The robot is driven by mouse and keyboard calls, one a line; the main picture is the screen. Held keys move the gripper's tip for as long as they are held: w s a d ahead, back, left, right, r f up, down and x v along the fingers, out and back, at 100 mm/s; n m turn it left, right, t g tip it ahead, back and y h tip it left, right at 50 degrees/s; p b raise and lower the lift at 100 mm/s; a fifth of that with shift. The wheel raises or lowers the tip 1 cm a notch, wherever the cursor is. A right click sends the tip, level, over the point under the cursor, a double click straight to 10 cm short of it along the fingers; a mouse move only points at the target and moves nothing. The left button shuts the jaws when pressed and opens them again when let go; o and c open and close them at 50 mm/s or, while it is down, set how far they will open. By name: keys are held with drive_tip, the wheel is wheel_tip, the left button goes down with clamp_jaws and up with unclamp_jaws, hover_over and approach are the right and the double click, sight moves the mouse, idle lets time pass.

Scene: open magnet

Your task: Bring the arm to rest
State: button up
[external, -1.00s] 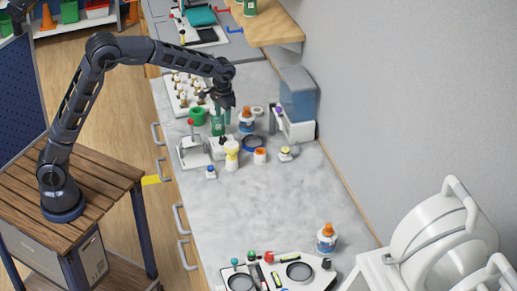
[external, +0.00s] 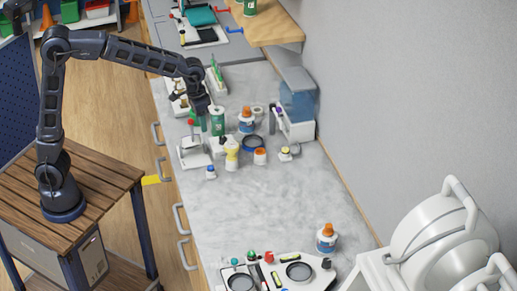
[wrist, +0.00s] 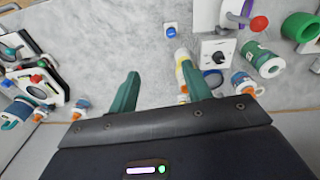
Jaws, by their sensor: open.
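My gripper (external: 198,122) hangs over the left side of the grey marble counter (external: 290,205), just left of a green cylinder (external: 217,121). In the wrist view my gripper (wrist: 160,88) has its two teal fingers well apart, with only bare counter showing between them. It holds nothing. My arm is bent, with its elbow raised high above the wooden stand and its forearm sloping down to the right. In the external view the fingers partly overlap the things behind them, and their exact height above the counter is hard to tell.
Near my gripper stand a white device (external: 193,153), a yellow-and-white bottle (external: 232,156) and an orange-capped bottle (external: 246,121). A panel with round dials (external: 318,283) lies at the near end. The counter's middle is clear. A wall borders the right side.

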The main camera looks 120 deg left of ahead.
drive_tip(key=s+d+r+m+t, duration=0.1)
drive_tip(key=s+d+r+m, duration=0.25)
drive_tip(key=d, duration=0.85)
drive_tip(key=s+d+r+m+t, duration=0.1)
drive_tip(key=s+d+r+m, duration=0.2)
drive_tip(key=d, duration=0.8)
drive_tip(key=s+d+f+m+t, duration=0.1)
drive_tip(key=s+d+f+m, duration=0.1)
drive_tip(key=s+d, duration=1.2)
drive_tip(key=shift+s+d+f+m, duration=0.4)
drive_tip(key=shift+s+m, duration=0.35)
drive_tip(key=shift+s, duration=0.25)
drive_tip(key=shift+a, duration=0.1)
